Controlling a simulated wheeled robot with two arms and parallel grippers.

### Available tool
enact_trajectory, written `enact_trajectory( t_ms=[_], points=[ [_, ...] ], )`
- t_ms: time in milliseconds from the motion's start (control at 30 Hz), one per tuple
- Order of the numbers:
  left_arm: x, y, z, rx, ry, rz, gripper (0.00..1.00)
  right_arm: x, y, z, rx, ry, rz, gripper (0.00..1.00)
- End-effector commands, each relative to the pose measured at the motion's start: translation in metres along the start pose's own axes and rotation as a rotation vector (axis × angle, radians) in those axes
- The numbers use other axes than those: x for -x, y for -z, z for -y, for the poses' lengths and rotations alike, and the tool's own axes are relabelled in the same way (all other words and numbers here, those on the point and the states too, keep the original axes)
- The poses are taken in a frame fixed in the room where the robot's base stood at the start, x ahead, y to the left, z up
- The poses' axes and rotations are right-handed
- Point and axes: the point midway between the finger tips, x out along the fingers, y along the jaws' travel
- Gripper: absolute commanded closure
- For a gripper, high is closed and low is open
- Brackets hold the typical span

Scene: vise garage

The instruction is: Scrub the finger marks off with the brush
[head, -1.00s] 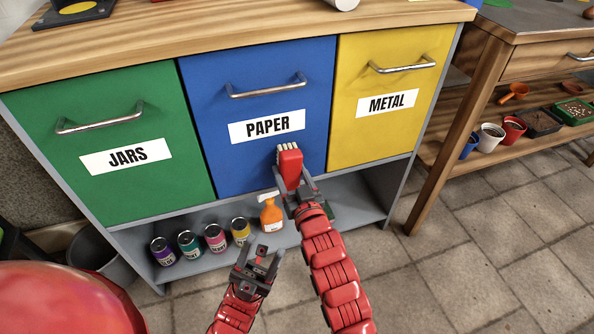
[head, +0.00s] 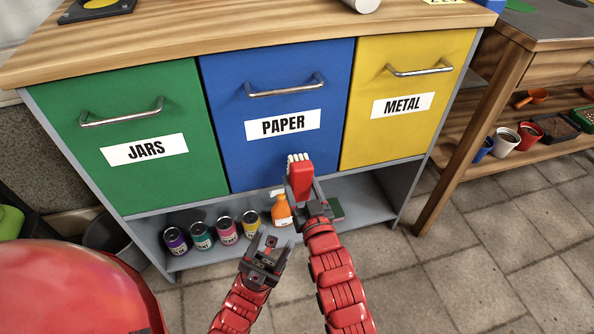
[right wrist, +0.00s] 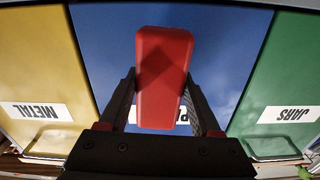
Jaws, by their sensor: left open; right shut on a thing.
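My right gripper (head: 306,199) is shut on the red brush (head: 301,181), whose pale bristles point up toward the lower part of the blue PAPER drawer front (head: 232,135). I cannot tell whether the bristles touch the drawer. In the right wrist view the brush's red back (right wrist: 163,75) sits between the two fingers and hides part of the PAPER label. My left gripper (head: 266,248) is open and empty, lower and to the left, in front of the bottom shelf. I can make out no clear finger marks on the drawer fronts.
The green JARS drawer (head: 125,185) and yellow METAL drawer (head: 400,135) flank the blue one. On the shelf below stand several cans (head: 201,236) and an orange spray bottle (head: 281,211). A wooden table (head: 480,130) with pots is at right. The floor (head: 480,250) there is clear.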

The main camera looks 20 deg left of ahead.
Motion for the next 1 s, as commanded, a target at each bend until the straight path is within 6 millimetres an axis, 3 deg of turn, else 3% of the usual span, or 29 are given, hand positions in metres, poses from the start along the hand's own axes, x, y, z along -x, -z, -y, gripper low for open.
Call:
enact_trajectory(
  t_ms=[200,567,1000],
  points=[
    [-0.010,0.001,0.003,0.000,0.000,0.000,0.50,0.020,0.001,0.000,0.000,-0.001,0.000,0.87],
    [-0.011,0.001,0.003,0.000,0.000,0.000,0.50,0.023,0.001,0.000,0.000,-0.001,0.000,0.87],
    [-0.025,0.003,0.007,0.000,0.000,0.000,0.50,0.051,0.001,0.000,0.000,-0.001,-0.001,0.87]
  ],
)
